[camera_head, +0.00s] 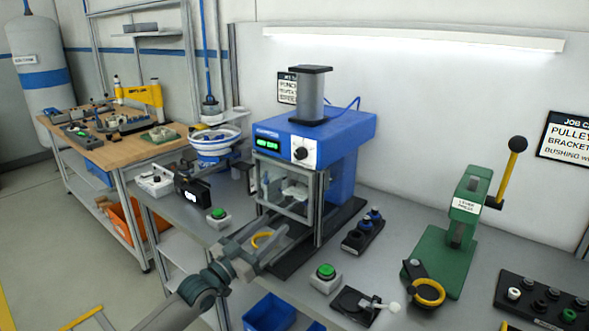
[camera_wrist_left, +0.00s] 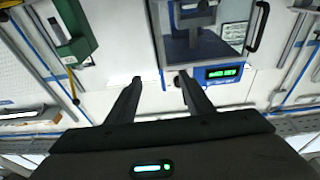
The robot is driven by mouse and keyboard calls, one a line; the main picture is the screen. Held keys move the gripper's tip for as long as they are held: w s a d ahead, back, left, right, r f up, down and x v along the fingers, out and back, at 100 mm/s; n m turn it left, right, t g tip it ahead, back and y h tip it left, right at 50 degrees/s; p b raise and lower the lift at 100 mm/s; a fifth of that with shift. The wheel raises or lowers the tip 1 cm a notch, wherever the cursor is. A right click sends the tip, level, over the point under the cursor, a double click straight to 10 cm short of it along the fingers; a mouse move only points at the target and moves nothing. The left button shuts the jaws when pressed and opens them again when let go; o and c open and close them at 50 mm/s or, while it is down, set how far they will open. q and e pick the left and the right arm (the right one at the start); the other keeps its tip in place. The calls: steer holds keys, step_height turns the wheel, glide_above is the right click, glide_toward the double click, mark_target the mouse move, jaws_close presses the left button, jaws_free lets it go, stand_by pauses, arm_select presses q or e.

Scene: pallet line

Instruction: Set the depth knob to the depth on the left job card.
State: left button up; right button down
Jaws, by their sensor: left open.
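The depth knob (camera_head: 303,154) is a white dial with a dark centre on the front of the blue press (camera_head: 345,135). A green-lit display (camera_head: 267,143) sits left of it; it also shows upside down in the left wrist view (camera_wrist_left: 222,72). The left job card (camera_head: 287,88) hangs behind the press, partly hidden by its cylinder; its depth is not readable. My left gripper (camera_head: 275,238) is open and empty, below and in front of the press head, apart from the knob. In the left wrist view its fingers (camera_wrist_left: 159,79) hide the knob area. My right gripper is out of view.
Green-button boxes (camera_head: 325,278) stand on the grey bench. A green lever press (camera_head: 464,215) and a black block of parts (camera_head: 545,299) are at the right. A white-and-blue bowl (camera_head: 215,140) stands left of the press. A second job card (camera_head: 566,138) hangs at the far right.

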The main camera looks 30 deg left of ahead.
mark_target(298, 156)
arm_select(q)
steer(key=a+r+t, duration=0.2)
steer(key=a+r, duration=0.2)
steer(key=r, duration=0.2)
steer(key=shift+w+n+y, duration=0.2)
steer(key=shift+n+y, duration=0.1)
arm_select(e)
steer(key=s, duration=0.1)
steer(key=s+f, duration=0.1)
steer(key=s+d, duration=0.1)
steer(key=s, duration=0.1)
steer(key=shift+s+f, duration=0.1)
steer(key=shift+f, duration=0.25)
arm_select(q)
steer(key=shift+w+r, duration=0.1)
steer(key=p+x, duration=0.5)
steer(key=x, duration=1.2)
steer(key=shift+r, duration=0.15)
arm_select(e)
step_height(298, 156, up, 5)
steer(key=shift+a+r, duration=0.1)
arm_select(q)
steer(key=shift+c, duration=0.2)
steer(key=c, duration=1)
